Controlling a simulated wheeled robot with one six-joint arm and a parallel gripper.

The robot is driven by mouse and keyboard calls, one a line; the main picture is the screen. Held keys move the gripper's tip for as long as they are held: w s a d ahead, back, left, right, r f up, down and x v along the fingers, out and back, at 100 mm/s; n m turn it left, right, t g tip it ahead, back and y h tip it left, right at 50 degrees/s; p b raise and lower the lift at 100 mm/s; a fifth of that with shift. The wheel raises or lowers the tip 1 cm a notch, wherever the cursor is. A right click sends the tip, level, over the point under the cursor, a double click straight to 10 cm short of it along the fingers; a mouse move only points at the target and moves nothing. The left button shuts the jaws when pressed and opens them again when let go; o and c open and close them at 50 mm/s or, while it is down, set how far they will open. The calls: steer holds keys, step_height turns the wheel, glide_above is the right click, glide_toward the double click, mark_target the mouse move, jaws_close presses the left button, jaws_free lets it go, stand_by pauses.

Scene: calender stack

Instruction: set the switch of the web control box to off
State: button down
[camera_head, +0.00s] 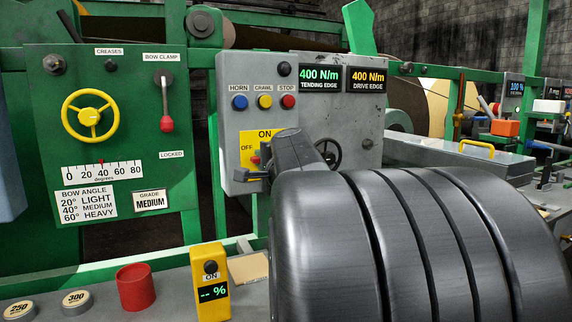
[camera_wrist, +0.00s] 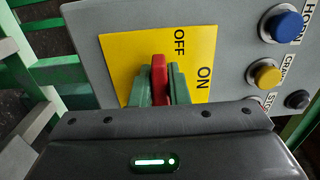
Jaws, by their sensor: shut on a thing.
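The web control box (camera_head: 225,130) is a grey panel at the centre of the head view. Its yellow switch plate (camera_wrist: 125,55) carries OFF and ON. The red switch handle (camera_wrist: 159,72) stands between the green fingers of my gripper (camera_wrist: 159,84), which is shut on it. In the wrist view the handle runs up and down, its upper end just left of and below the word OFF; the word ON is farther right. In the head view my gripper (camera_head: 257,174) is at the plate's lower part and my arm hides much of it. The switch's pivot is hidden.
Horn (camera_head: 240,102), crawl (camera_head: 264,101) and stop (camera_head: 288,101) buttons sit above the plate. A black handwheel (camera_head: 328,153) is right of my gripper. A green panel (camera_head: 130,130) with a yellow wheel stands left. A yellow meter (camera_head: 210,280) and red cup (camera_head: 136,288) stand on the bench.

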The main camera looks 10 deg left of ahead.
steer(key=shift+f, duration=0.1)
stand_by(0.3)
steer(key=c, duration=1.4)
jaws_free()
steer(key=shift+s+d, duration=0.1)
